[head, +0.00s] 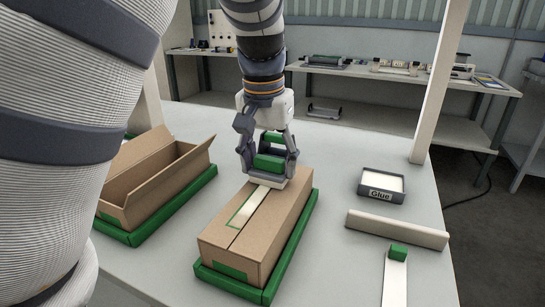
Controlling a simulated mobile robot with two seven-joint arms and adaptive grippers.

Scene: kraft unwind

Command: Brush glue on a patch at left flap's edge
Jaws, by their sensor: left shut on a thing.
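My left gripper (268,160) points down over the closed cardboard box (240,260) and is shut on a brush with a green handle (270,160). The brush's pale lower end (267,181) is at or just above the box top, near the far end; contact is hard to tell. A narrow cream patch (247,208) with a green outline runs along the left flap's edge beside the centre seam. Its far end is hidden by the brush and gripper. The black glue tray (382,194), labelled "Glue", holds white glue to the right. My right gripper is not in view.
The box sits on a green base (283,262). An open cardboard box (155,178) in another green tray stands to the left. A pale bar (397,230) and a white strip with a green block (397,254) lie at right. Bare table separates box and glue tray.

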